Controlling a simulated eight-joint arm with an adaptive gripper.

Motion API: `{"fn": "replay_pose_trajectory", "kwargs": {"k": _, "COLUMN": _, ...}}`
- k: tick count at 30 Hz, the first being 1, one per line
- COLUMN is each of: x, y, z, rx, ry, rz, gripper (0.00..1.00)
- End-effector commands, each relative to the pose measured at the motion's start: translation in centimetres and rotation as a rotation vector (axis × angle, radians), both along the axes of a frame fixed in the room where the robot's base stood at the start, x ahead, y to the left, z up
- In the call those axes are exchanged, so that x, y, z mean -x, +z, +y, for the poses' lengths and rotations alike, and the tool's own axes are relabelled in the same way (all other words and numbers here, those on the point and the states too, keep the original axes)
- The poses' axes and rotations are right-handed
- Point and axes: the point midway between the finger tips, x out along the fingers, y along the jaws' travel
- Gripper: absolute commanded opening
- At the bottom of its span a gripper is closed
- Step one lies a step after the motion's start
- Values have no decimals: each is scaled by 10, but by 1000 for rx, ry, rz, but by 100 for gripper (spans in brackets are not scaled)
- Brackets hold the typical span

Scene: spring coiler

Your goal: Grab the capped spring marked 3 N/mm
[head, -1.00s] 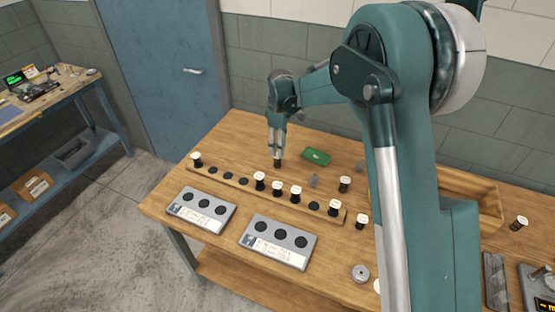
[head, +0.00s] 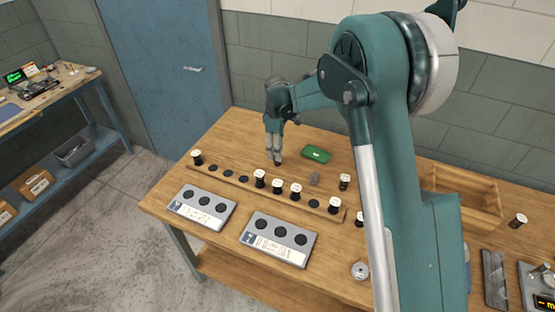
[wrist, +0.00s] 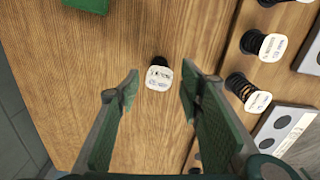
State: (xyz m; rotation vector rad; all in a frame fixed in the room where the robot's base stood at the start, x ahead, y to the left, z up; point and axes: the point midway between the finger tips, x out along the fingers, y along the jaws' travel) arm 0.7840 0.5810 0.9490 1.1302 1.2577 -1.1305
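A capped spring (wrist: 158,77) with a dark body and a white printed cap stands on the bare wood in the wrist view. Its print is too small to read. My gripper (wrist: 160,82) is open, its two green-padded fingers apart with the spring beyond and between their tips, not held. In the head view my gripper (head: 274,160) points down behind the wooden rack (head: 240,184). Other white-capped springs, such as one on the rack (head: 277,186) and one behind it (head: 345,181), have unreadable marks there.
The rack also has dark empty seats. Two grey trays (head: 300,259) with dark round holes lie in front of it. A wooden box (head: 460,192) stands at the right.

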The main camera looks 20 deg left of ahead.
Motion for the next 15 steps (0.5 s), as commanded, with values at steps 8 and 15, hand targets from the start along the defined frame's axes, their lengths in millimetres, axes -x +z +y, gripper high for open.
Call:
{"fn": "replay_pose_trajectory", "kwargs": {"k": 8, "x": 0, "y": -1, "z": 0, "rx": 0, "ry": 0, "rz": 0, "gripper": 37}}
{"fn": "replay_pose_trajectory", "kwargs": {"k": 15, "x": -1, "y": -14, "z": 1, "rx": 0, "ry": 0, "rz": 0, "gripper": 37}}
